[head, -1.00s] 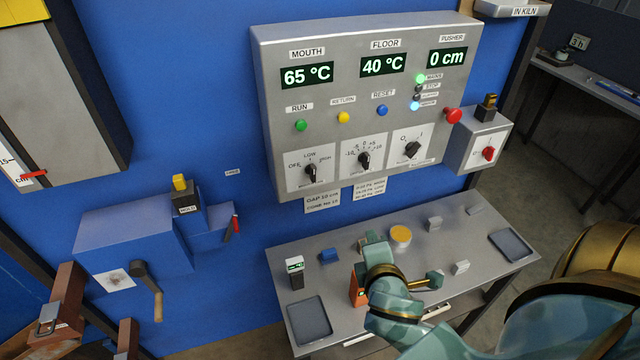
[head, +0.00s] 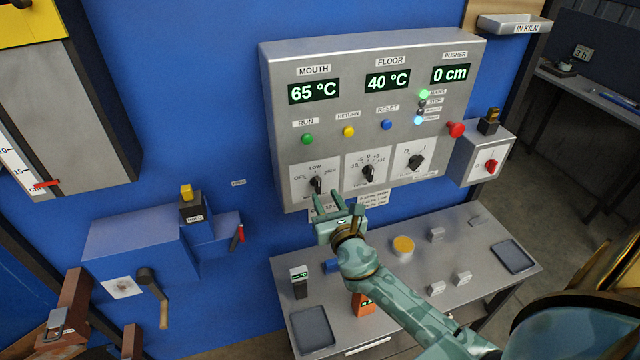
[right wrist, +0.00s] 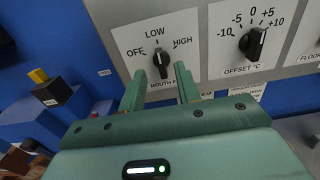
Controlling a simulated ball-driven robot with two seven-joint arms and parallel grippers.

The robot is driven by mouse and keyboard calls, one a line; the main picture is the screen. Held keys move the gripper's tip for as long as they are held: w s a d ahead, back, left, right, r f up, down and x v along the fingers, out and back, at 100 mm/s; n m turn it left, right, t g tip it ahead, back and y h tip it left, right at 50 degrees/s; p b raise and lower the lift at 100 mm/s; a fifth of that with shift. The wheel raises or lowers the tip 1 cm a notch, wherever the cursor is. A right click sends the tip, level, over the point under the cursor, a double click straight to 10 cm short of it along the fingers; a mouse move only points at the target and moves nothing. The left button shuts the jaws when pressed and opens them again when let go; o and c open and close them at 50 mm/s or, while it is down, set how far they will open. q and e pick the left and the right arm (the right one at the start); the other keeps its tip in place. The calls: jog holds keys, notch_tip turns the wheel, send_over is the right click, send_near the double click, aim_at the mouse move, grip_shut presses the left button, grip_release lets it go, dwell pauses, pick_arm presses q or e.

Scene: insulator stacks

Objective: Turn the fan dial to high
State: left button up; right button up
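The fan dial (head: 316,184) is a black knob on a white plate marked OFF, LOW and HIGH, at the panel's lower left. In the right wrist view the dial (right wrist: 162,64) has its white mark upward, near LOW. The label under it reads "MOUTH F" and the rest is hidden by my finger. My right gripper (head: 338,202) is open and empty just below the dial. In the right wrist view its two fingers (right wrist: 158,76) are spread below and to either side of the knob; I see no clear contact. My left gripper is not in view.
The offset dial (right wrist: 254,42) is close to the right of the fan dial, with a third dial (head: 415,161) beyond. Buttons, including the green RUN (head: 307,139), sit above. A metal table (head: 470,250) stands below.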

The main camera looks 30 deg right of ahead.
aim_at(319, 185)
jog(key=x, duration=0.5)
jog(key=shift+w, duration=0.15)
jog(key=shift+c, duration=0.3)
grip_shut()
